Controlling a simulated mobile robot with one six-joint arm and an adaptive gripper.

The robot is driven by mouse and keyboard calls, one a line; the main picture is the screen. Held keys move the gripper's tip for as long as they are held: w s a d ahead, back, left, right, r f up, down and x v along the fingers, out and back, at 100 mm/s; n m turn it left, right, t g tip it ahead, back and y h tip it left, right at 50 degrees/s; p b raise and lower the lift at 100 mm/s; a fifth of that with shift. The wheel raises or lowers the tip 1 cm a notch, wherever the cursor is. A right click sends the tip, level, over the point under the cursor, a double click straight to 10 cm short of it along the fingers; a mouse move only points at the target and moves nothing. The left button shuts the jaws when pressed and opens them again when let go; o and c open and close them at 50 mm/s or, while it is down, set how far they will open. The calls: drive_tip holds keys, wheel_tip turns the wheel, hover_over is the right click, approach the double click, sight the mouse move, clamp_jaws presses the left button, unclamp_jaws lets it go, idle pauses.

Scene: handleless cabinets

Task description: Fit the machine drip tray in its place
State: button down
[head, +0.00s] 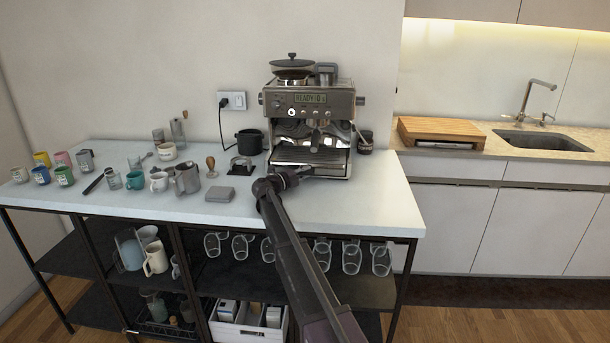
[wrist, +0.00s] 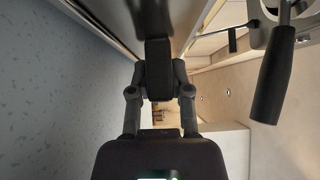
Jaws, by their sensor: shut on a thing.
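The coffee machine (head: 312,105) stands on the white counter, its display lit. The drip tray (head: 308,157) is a silver-grey metal part low at the machine's front, under the portafilter. My gripper (head: 290,178) is at the tray's front edge, left of its middle, reaching in from the front. In the wrist view my gripper (wrist: 159,68) is shut on the drip tray (wrist: 185,20), whose metal edge runs into the fingers at the top. The tray's back end is hidden inside the machine, so I cannot tell how deep it sits.
The portafilter's black handle (wrist: 273,85) hangs close by in the wrist view. A grey scale (head: 219,194), a steel jug (head: 187,178) and several mugs stand left on the counter. A dark jar (head: 365,142) stands right of the machine. The counter's front right (head: 375,200) is clear.

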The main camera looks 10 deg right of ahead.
drive_tip(key=shift+w, duration=0.25)
idle(0.7)
drive_tip(key=shift+c, duration=2.4)
unclamp_jaws()
drive_tip(key=shift+v, duration=3.8)
drive_tip(key=shift+s, duration=0.1)
